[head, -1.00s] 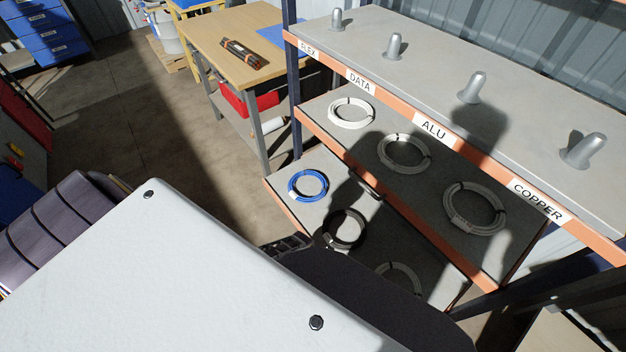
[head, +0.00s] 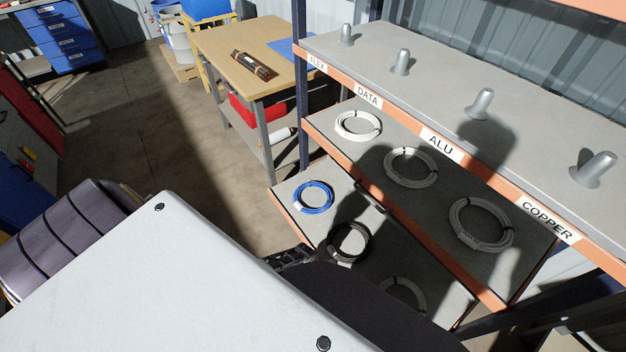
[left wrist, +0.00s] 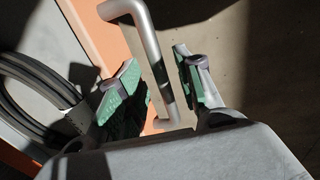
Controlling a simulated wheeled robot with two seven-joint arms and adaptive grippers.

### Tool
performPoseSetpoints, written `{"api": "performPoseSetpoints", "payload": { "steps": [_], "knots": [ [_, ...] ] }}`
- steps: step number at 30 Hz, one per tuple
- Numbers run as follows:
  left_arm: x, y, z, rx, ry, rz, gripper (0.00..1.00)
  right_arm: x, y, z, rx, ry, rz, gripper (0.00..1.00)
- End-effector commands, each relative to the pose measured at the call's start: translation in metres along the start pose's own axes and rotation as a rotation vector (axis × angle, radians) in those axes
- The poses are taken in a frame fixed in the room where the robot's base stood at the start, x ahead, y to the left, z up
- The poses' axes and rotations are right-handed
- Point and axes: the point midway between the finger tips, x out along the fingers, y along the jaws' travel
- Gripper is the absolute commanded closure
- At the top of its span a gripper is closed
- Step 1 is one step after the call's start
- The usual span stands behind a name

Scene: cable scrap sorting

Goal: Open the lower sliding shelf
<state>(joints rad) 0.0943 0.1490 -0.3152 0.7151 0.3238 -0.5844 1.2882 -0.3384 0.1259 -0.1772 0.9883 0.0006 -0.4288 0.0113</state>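The lower sliding shelf (head: 289,218) is a grey board with an orange front edge. It juts out from under the shelf above, in the head view. On it lie a blue coil (head: 313,197), a black coil (head: 349,242) and a grey coil (head: 404,292), partly hidden by my arm. In the left wrist view, a silver bar handle (left wrist: 150,45) stands off an orange edge (left wrist: 92,35). My left gripper (left wrist: 162,88) has its green-padded fingers apart, one on each side of the handle. Firm contact is not visible. My right gripper is not in view.
Above it, a middle shelf (head: 335,147) holds several coils. The top shelf (head: 440,85) has metal pegs and labels FLEX, DATA, ALU and COPPER. A wooden workbench (head: 225,45) stands behind. Open floor (head: 190,150) lies left of the rack.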

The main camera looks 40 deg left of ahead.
Motion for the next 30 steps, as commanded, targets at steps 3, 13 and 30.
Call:
{"api": "performPoseSetpoints", "payload": {
  "steps": [3, 13, 30],
  "knots": [
    [-0.001, -0.001, 0.000, 0.000, 0.000, -0.001, 0.65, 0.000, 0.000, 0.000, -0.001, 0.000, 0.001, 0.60],
    [-0.011, -0.001, 0.000, 0.000, -0.002, -0.001, 0.65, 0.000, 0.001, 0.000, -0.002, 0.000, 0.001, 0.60],
    [-0.037, -0.001, 0.000, 0.000, 0.000, -0.001, 0.65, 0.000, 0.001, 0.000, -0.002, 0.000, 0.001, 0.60]
  ]
}}
